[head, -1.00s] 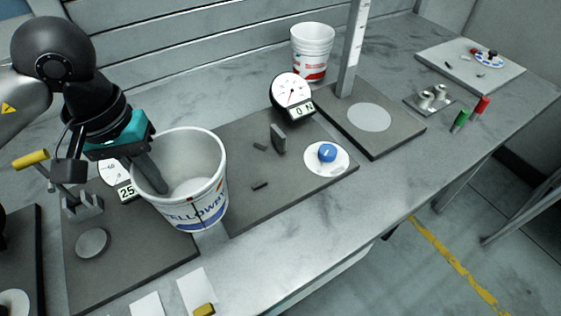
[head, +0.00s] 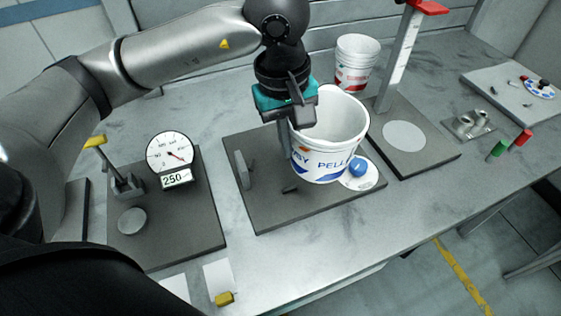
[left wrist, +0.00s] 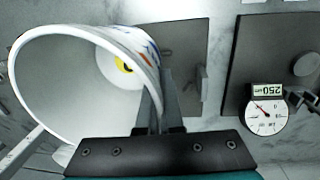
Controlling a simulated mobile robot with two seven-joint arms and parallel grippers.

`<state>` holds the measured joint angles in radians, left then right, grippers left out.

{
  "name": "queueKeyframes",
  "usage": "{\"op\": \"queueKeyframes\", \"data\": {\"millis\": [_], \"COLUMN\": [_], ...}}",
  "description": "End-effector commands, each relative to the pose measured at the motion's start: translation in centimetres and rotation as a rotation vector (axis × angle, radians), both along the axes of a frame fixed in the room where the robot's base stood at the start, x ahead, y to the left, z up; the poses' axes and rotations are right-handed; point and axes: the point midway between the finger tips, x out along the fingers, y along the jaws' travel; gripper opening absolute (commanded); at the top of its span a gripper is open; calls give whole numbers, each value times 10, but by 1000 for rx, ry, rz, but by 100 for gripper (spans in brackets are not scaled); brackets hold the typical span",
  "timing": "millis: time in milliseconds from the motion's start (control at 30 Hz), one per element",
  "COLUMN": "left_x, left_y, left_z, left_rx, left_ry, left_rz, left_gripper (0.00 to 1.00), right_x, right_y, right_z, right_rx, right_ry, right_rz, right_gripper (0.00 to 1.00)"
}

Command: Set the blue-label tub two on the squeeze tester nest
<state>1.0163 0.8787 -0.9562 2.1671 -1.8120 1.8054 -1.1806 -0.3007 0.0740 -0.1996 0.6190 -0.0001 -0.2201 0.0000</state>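The white tub with blue lettering (head: 325,165) is in my left gripper (head: 287,148), whose fingers pinch the left side of its wall. In the left wrist view the tub (left wrist: 60,85) is open towards the camera, its wall between the fingers (left wrist: 165,105). In the head view the tub is roughly upright over the right part of the middle dark plate (head: 260,205), which looks like the squeeze tester. I cannot tell whether it touches the plate. The plate's 0 N dial is hidden. My right gripper is not in view.
An upright grey block (head: 242,168) and a small dark piece (head: 290,189) are on the middle plate. The left plate carries a 250 dial (head: 170,152). A red-label tub (head: 357,65) stands behind, near a tall post plate (head: 425,160).

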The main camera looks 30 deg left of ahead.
Motion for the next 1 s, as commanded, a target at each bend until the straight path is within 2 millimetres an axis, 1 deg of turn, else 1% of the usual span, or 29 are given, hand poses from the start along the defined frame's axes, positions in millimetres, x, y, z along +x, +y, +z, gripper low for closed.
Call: {"op": "queueKeyframes", "data": {"millis": [33,1000], "left_x": [2,32], "left_y": [0,1], "left_z": [7,79], "left_rx": [0,0], "left_ry": [-2,-5], "left_rz": [76,1725], "left_gripper": [0,0], "right_x": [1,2], "right_y": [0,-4], "right_z": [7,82], "right_rx": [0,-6], "right_ry": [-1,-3], "right_rz": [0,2], "right_gripper": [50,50]}}
